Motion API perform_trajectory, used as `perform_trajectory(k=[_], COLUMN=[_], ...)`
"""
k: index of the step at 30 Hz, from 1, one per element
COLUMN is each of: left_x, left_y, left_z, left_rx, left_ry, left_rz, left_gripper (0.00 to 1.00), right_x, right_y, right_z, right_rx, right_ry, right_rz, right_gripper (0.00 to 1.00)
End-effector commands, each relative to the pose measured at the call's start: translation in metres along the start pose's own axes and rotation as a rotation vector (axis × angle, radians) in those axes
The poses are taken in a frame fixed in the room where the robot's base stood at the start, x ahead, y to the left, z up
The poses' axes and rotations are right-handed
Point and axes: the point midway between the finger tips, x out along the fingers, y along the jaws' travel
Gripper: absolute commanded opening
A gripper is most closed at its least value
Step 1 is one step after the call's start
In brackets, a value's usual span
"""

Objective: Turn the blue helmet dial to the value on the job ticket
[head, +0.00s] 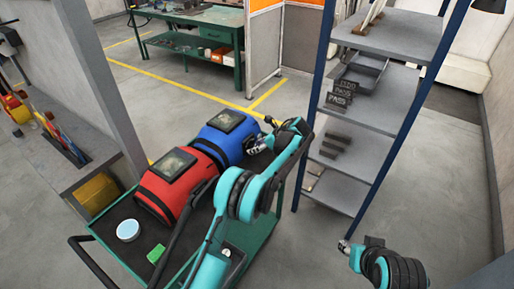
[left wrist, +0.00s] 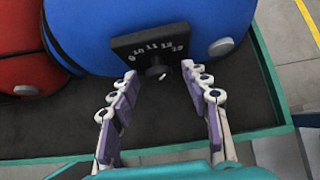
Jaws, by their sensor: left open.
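The blue helmet (head: 229,138) lies on the cart next to the red helmet (head: 175,183), dark visor upward. In the left wrist view, a black dial plate (left wrist: 146,42) on the blue helmet (left wrist: 205,20) carries white numbers that look like 9 to 13. A small round knob (left wrist: 157,72) sits below the numbers. My left gripper (left wrist: 159,76) is open, its two purple-padded fingers either side of the knob, with gaps visible. In the head view my left gripper (head: 255,146) is at the blue helmet's right side. My right gripper (head: 345,246) is small at lower right, its jaws unclear. I cannot make out a job ticket.
The green-rimmed cart (head: 262,232) also holds a round white-blue tin (head: 128,230) and a green block (head: 156,253). A blue-posted shelf (head: 375,94) with dark labelled trays stands right of the cart. A green workbench (head: 190,38) is behind, with open floor between.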

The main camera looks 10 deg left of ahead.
Motion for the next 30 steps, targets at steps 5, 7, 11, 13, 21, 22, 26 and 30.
perform_trajectory(k=[5,7,11,13,21,22,26,30], left_x=[-0.0005,-0.0005,-0.0005,-0.0006,-0.0005,-0.0005,-0.0001,0.0006], left_y=[0.0000,0.0000,0.0001,0.0003,0.0028,0.0030,0.0045,0.0058], left_z=[0.0001,0.0001,0.0001,0.0002,0.0003,0.0003,0.0000,-0.0007], left_rx=[0.000,0.000,-0.002,-0.006,-0.080,-0.093,-0.158,-0.225], left_ry=[0.000,0.000,0.000,0.000,0.000,0.000,0.000,0.000], left_rz=[0.000,0.000,-0.001,-0.005,-0.079,-0.093,-0.157,-0.225], left_gripper=[0.10,0.00,0.00,0.00,0.00,0.00,0.00,0.00], right_x=[-0.0002,-0.0002,-0.0002,-0.0002,0.0000,0.0000,0.0009,0.0026], right_y=[0.0000,0.0000,0.0000,0.0000,0.0000,0.0000,0.0000,0.0000], right_z=[-0.0002,-0.0002,-0.0002,-0.0002,0.0000,0.0000,0.0006,0.0018], right_rx=[0.000,0.000,0.000,0.000,0.000,0.000,0.000,0.000], right_ry=[0.000,0.000,0.000,0.000,0.000,0.000,0.000,0.000], right_rz=[0.000,0.000,0.000,0.000,0.000,0.000,0.000,0.000], right_gripper=[0.40,0.40,0.40,0.40,0.40,0.40,0.40,0.40])
